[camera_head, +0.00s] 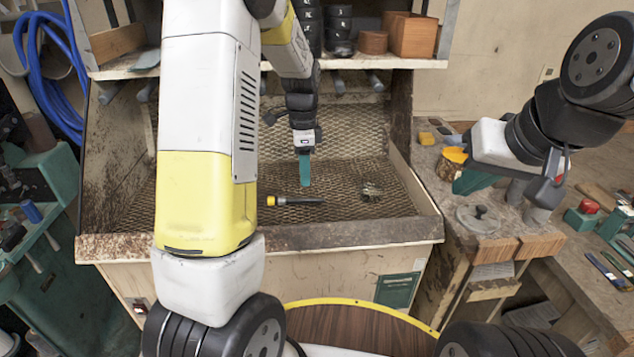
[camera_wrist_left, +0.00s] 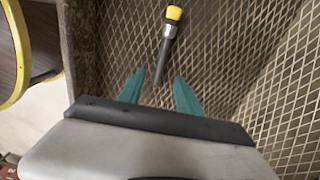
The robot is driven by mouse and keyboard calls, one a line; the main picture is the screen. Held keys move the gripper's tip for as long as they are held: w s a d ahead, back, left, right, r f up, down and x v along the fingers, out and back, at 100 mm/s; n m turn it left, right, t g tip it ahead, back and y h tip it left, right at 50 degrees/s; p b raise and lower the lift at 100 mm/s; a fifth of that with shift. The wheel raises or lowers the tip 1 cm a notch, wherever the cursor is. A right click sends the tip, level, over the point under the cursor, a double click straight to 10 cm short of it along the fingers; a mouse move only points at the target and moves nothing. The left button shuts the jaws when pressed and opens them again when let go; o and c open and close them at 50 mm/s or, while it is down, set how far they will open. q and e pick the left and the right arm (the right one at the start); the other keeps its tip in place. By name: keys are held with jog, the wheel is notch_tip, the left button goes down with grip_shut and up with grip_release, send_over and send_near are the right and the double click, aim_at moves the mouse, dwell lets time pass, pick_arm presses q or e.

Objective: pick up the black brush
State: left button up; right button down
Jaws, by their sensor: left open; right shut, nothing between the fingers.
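The black brush (camera_head: 303,202) lies on the mesh floor of the open-fronted metal bay, its yellow end to the left and its dark handle to the right. In the left wrist view the brush (camera_wrist_left: 166,48) has its handle end pointing between my fingertips. My left gripper (camera_head: 305,184) points down over the mesh, just behind the brush in the head view. It is open and empty, with its two teal fingers apart in the wrist view (camera_wrist_left: 159,84). My right gripper (camera_head: 466,184) is shut and empty above the right-hand bench, partly hidden by its wrist.
A wiry tangled clump (camera_head: 371,190) lies right of the brush on the mesh. The bay's front rim (camera_head: 350,236) and side walls stand around it. A shelf (camera_head: 345,62) with dark tins and brown boxes is above. A round lidded thing (camera_head: 480,217) sits on the right bench.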

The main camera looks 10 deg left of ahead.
aim_at(296, 200)
pick_arm(q)
jog(key=f, duration=0.8)
jog(key=shift+w+d+f, duration=0.1)
jog(key=shift+w+d, duration=0.1)
jog(key=shift+d, duration=0.15)
grip_shut()
